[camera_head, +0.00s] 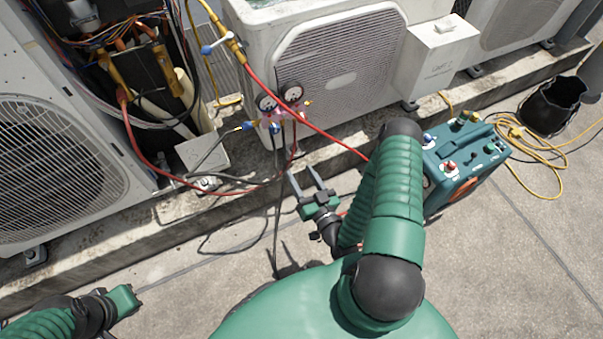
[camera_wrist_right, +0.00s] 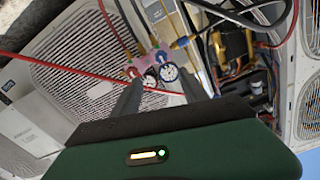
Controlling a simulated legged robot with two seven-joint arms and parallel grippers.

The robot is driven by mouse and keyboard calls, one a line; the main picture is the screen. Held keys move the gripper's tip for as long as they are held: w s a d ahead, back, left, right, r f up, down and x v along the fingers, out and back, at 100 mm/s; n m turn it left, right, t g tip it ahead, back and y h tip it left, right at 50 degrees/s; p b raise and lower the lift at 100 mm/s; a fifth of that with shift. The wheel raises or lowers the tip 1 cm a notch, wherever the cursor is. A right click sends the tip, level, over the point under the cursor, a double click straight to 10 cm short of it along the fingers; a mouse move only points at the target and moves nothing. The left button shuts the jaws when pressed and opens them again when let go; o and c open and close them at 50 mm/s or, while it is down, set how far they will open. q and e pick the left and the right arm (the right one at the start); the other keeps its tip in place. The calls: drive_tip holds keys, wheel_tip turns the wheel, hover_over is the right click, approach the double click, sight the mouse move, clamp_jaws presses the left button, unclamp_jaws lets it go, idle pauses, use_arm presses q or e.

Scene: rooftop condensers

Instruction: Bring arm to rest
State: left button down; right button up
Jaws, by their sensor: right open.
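My right gripper (camera_head: 299,171) is open and empty, in front of the concrete ledge and below the gauge manifold (camera_head: 281,103). In the right wrist view the two dark fingers of my right gripper (camera_wrist_right: 158,80) stand apart, with the gauges (camera_wrist_right: 162,74) seen behind and between them. The gripper appears apart from the manifold. My right arm (camera_head: 393,200) rises, bends and partly hides the teal machine. My left gripper (camera_head: 124,300) shows at the lower left, over the floor; its fingers are not clear.
The manifold hangs at a white condenser (camera_head: 340,75). A red hose (camera_head: 308,122) crosses toward my right arm. An opened unit (camera_head: 140,70) with wiring stands left. A teal machine (camera_head: 465,165), yellow hose (camera_head: 545,165) and black bucket (camera_head: 552,105) are right. Floor at lower right is free.

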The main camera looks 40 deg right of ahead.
idle(0.3)
drive_tip(key=w+a+f+n+g+y, duration=0.2)
drive_tip(key=w+a+n+g+y, duration=0.35)
drive_tip(key=n+g, duration=0.2)
drive_tip(key=s+a+r+m+g+h+p, duration=0.1)
drive_tip(key=s+a+r+g, duration=0.3)
drive_tip(key=s+r, duration=0.25)
drive_tip(key=s+a+r+m+g+p, duration=0.1)
drive_tip(key=s+a+r+g, duration=0.2)
drive_tip(key=s+r, duration=0.35)
wheel_tip(320, 180, up, 34)
drive_tip(key=w+p, duration=0.1)
drive_tip(key=p, duration=3.1)
drive_tip(key=shift+w+p, duration=0.3)
drive_tip(key=shift+d+f, duration=0.1)
